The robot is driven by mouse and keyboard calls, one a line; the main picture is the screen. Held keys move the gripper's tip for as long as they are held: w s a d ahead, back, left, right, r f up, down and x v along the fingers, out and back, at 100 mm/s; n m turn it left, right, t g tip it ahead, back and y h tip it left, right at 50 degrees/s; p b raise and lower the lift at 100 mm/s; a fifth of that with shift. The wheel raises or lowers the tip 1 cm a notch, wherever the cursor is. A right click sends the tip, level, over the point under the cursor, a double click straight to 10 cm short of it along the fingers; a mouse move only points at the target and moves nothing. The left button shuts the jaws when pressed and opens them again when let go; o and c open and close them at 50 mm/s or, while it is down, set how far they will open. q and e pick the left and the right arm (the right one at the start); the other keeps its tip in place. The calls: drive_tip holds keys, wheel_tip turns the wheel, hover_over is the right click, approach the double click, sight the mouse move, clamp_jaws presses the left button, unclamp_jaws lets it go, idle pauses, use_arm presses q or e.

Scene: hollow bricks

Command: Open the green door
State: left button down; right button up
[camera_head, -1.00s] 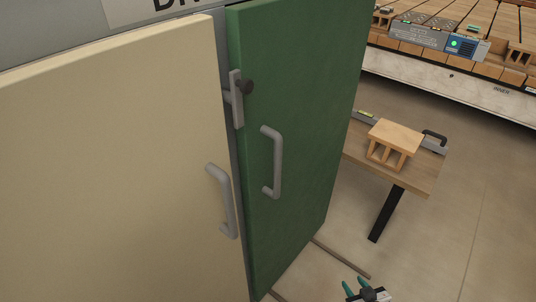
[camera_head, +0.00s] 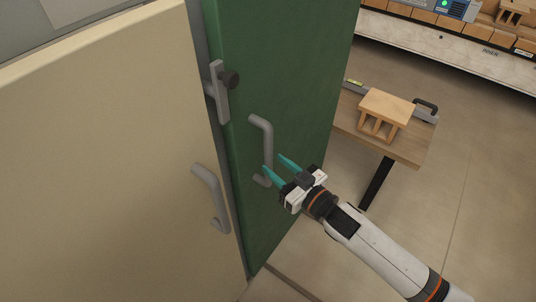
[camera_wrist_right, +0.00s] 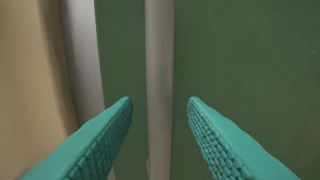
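The green door (camera_head: 300,75) stands right of the cream door and looks shut or nearly so; I cannot tell exactly. Its grey bar handle (camera_head: 267,143) is upright on its left part. My right gripper (camera_head: 278,165) is open, with teal fingers pointing at the lower part of the handle. In the right wrist view the handle (camera_wrist_right: 160,85) runs upright between the two spread fingers (camera_wrist_right: 160,102), with gaps on both sides. My left gripper is not in view.
The cream door (camera_head: 110,170) with its own grey handle (camera_head: 213,200) is at the left. A wooden table (camera_head: 405,148) with a hollow brick (camera_head: 386,112) stands right of the green door. Open floor (camera_head: 480,200) lies at the right. A brick-laden conveyor is behind.

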sight(271, 162)
drive_tip(key=shift+x, duration=1.85)
clamp_jaws()
